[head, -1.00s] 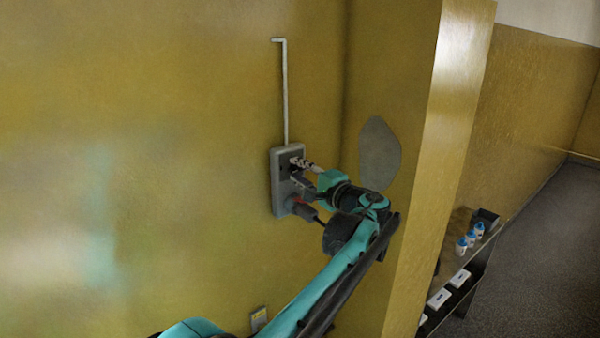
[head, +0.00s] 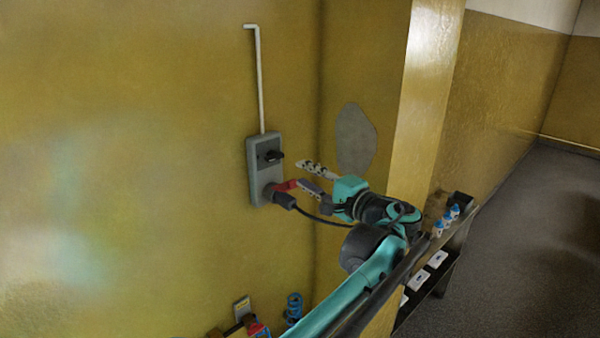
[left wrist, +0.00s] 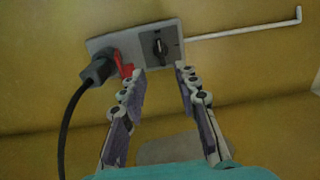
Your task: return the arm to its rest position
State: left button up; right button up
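My left gripper (head: 311,178) is open and empty, to the right of a grey wall box (head: 254,180) and apart from it. In the left wrist view the two fingers of the left gripper (left wrist: 158,88) stand wide apart, with the grey box (left wrist: 185,50) beyond their tips. The box carries a black rotary knob (head: 270,156), also visible in the left wrist view (left wrist: 158,46). Below the knob sit a red part (head: 285,186) and a black plug (head: 283,199) with a cable. My right gripper is not in view.
A yellow wall corner (head: 425,90) juts out to the right of my arm. A shelf with blue-capped bottles (head: 446,220) and white boxes (head: 428,272) stands behind it. Blue and red items (head: 293,308) are low on the wall. Open floor (head: 535,240) lies far right.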

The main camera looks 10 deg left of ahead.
pick_arm(q)
jog(key=s+a+f+n+g+h+b, duration=0.15)
jog(key=s+a+f+b, duration=0.3)
jog(key=f, duration=0.55)
jog(key=s+a+f+g+h+b, duration=0.1)
jog(key=s+a+f+h+b, duration=0.3)
jog(key=f, duration=0.6)
jog(key=s+a+f+n+g+h+b, duration=0.1)
jog(key=s+a+f+g+b, duration=0.15)
jog(key=s+f+b, duration=0.6)
jog(key=s+d+f+n+h+b, duration=0.1)
jog(key=s+f+h+b, duration=0.1)
jog(key=f, duration=0.7)
jog(key=s+d+f+n+h+b, duration=0.1)
jog(key=s+f+b, duration=0.4)
jog(key=f, duration=0.5)
jog(key=s+d+f+n+t+h+b, duration=0.1)
jog(key=s+d+f+n+h+b, duration=0.1)
jog(key=f, duration=0.8)
jog(key=s+n+h+b, duration=0.1)
jog(key=s+h, duration=0.1)
jog(key=shift+s+h, duration=0.3)
jog(key=shift+h, duration=0.05)
jog(key=shift+d, duration=0.1)
